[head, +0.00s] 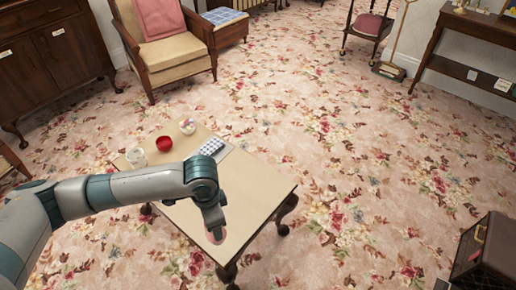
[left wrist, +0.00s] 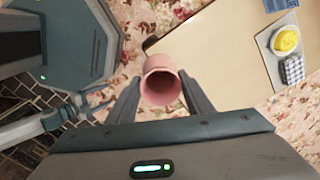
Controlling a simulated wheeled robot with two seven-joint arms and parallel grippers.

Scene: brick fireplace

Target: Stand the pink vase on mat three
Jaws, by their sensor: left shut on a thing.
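The pink vase (left wrist: 161,88) is between the fingers of my left gripper (left wrist: 160,80) in the left wrist view, its open mouth facing the camera. In the head view my left gripper (head: 214,222) is over the front part of the low table, and a bit of the vase (head: 216,237) shows below it. The gripper is shut on the vase. I cannot tell whether the vase's base touches the table. I cannot make out mat three in either view.
The low table (head: 265,188) holds a red bowl (head: 164,143), a whitish cup (head: 137,158), a multicoloured round object (head: 187,127) and a tray (head: 224,152) at its far side. Its right part is bare. An armchair (head: 175,62) stands behind; a dark case (head: 488,250) is at lower right.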

